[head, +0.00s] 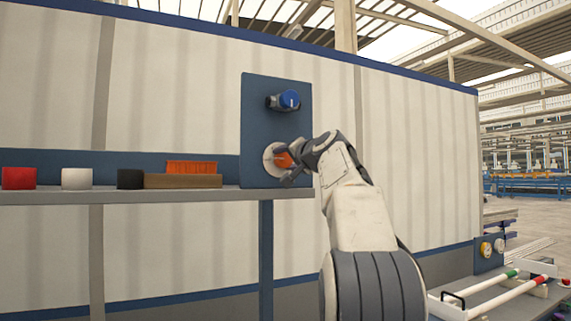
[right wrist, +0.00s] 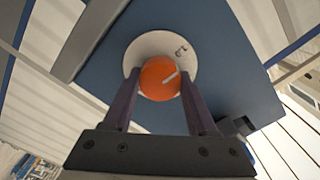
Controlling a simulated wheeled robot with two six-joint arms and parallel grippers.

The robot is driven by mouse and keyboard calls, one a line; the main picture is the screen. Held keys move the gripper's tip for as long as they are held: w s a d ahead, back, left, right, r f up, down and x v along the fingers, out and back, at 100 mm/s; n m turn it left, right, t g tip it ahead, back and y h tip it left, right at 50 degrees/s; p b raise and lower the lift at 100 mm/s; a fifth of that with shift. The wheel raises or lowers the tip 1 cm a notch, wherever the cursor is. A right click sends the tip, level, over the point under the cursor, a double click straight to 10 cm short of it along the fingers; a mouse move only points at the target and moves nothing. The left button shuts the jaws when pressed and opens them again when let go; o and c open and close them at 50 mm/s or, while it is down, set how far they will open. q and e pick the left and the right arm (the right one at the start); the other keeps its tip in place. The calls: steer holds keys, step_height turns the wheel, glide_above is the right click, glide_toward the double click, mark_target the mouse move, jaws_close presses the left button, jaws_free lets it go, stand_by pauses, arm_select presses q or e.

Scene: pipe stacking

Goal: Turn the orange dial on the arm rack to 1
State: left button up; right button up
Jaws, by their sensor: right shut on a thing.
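The orange dial (head: 283,160) sits on a white round plate low on the blue panel (head: 252,110) in the head view. My right gripper (head: 284,160) is at the dial, its fingers on either side of it. In the right wrist view the orange dial (right wrist: 160,79) is between the two fingertips of the right gripper (right wrist: 160,84). My left gripper is not in view.
A low rack with pipes (head: 500,290) stands at lower right.

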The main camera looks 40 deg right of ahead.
steer(key=shift+f+n, duration=0.15)
steer(key=shift+n, duration=0.55)
steer(key=o, duration=1.4)
steer(key=shift+c, duration=0.2)
steer(key=b+v, duration=0.5)
steer(key=v, duration=0.5)
steer(key=shift+s, duration=0.25)
